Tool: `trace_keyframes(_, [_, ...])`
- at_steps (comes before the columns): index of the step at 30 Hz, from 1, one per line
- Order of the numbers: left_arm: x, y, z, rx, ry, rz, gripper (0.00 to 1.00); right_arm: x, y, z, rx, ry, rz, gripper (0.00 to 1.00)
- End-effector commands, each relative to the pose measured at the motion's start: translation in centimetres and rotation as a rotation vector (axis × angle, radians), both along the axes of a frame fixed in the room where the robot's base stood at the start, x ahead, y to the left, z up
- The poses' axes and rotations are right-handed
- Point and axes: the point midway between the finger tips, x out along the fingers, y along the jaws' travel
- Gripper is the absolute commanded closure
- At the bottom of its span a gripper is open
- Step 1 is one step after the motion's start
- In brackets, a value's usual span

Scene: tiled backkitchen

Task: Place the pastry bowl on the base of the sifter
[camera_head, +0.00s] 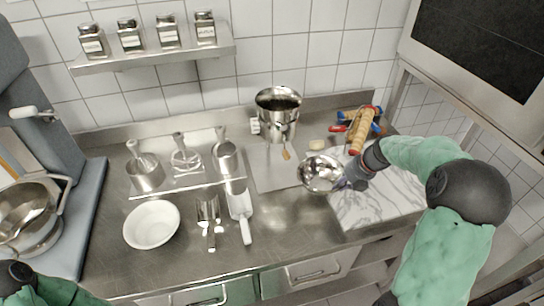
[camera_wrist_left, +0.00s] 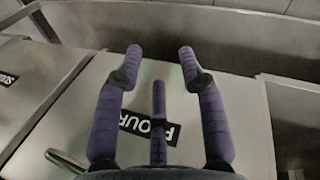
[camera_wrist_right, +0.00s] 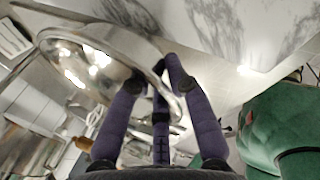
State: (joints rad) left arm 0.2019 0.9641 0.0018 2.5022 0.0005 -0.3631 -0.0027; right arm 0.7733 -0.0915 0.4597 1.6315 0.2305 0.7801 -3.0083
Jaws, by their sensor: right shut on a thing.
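A shiny metal bowl (camera_head: 318,176), which I take for the pastry bowl, is held by my right gripper (camera_head: 342,182) at its right rim. In the right wrist view the gripper (camera_wrist_right: 168,68) is shut on the edge of the bowl (camera_wrist_right: 75,62). The sifter (camera_head: 278,112) is a metal cylinder with a dark open top, standing at the back of the counter, up and left of the bowl. Its base (camera_head: 265,170) seems to be the flat metal plate below it. My left gripper (camera_wrist_left: 160,65) is open and empty in front of drawer fronts; only its arm shows in the head view.
A small pale item (camera_head: 316,145) lies near the sifter.

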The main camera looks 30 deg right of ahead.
Motion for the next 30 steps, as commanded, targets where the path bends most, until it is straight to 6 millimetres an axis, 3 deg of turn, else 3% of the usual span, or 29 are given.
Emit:
trace_keyframes(5, [-0.1,0.0,0.9,-0.001,0.003,0.000,0.60,0.4,0.2,0.3,0.002,-0.001,0.000,1.00])
trace_keyframes(14, [-0.1,0.0,4.9,0.000,0.002,0.000,0.60,2.3,1.2,0.6,0.002,0.000,0.002,1.00])
trace_keyframes(20, [-0.1,0.0,7.5,0.000,0.002,0.000,0.60,4.7,2.4,0.6,0.002,0.000,0.003,1.00])
trace_keyframes(30, [-0.1,0.0,7.9,0.000,0.002,0.000,0.60,11.8,5.9,0.1,0.000,-0.004,0.005,1.00])
